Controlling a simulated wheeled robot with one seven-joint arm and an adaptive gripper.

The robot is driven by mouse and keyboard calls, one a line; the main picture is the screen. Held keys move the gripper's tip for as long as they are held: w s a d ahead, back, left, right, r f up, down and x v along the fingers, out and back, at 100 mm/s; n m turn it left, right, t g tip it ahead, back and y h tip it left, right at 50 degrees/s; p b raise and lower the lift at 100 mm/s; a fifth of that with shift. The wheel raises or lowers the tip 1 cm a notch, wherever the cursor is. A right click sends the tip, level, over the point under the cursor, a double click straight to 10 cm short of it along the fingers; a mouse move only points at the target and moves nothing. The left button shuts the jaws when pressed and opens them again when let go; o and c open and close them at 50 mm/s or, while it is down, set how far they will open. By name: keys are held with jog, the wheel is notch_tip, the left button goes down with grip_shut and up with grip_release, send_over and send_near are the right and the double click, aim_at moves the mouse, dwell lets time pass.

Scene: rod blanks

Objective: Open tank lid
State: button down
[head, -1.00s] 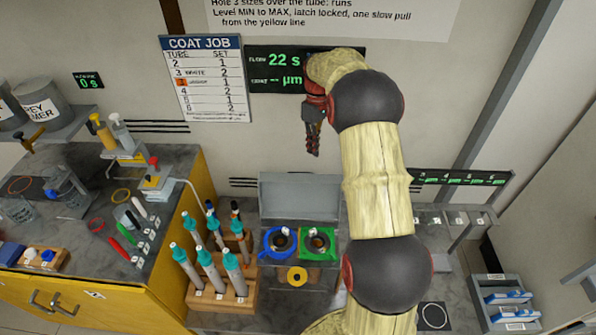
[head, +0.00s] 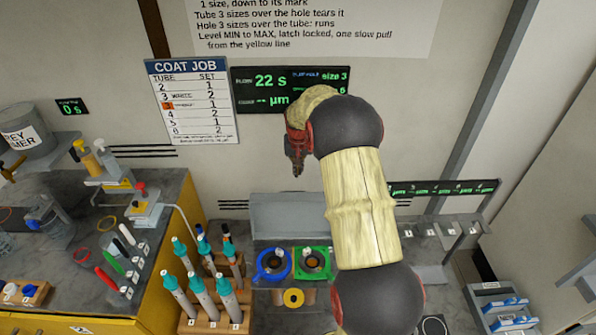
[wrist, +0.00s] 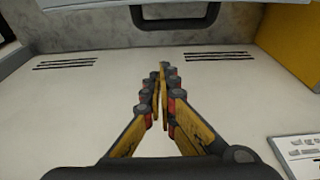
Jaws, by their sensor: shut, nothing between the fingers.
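The tank's top shows in the head view with a blue ring plate (head: 272,264) and a green ring plate (head: 312,263) side by side. A grey flat panel (head: 287,215) stands up behind them; I cannot tell for sure whether it is the raised lid or a fixed back. My gripper (head: 297,172) is above and behind that panel, near the wall, pointing down and apart from it. In the wrist view my gripper (wrist: 160,76) has its fingers together with nothing between them.
A wooden rack (head: 213,310) of teal-topped tubes stands left of the tank. A yellow-fronted bench (head: 168,262) with pens and bottles is further left. A grey tray (head: 500,305) is at right. A job board (head: 196,100) and a green-text display (head: 262,90) are on the wall.

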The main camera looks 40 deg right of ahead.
notch_tip(320, 180, down, 6)
jog(key=s+a+b, duration=0.1)
jog(key=b, duration=0.2)
jog(key=shift+s, duration=0.25)
jog(key=shift+r, duration=0.1)
dwell(0.3)
jog(key=shift+t+h, duration=0.3)
jog(key=shift+t, duration=0.1)
jog(key=s+a+r, duration=0.2)
jog(key=shift+s+r, duration=0.3)
jog(key=shift+s+a, duration=0.1)
jog(key=shift+s, duration=0.05)
jog(key=shift+r, duration=0.1)
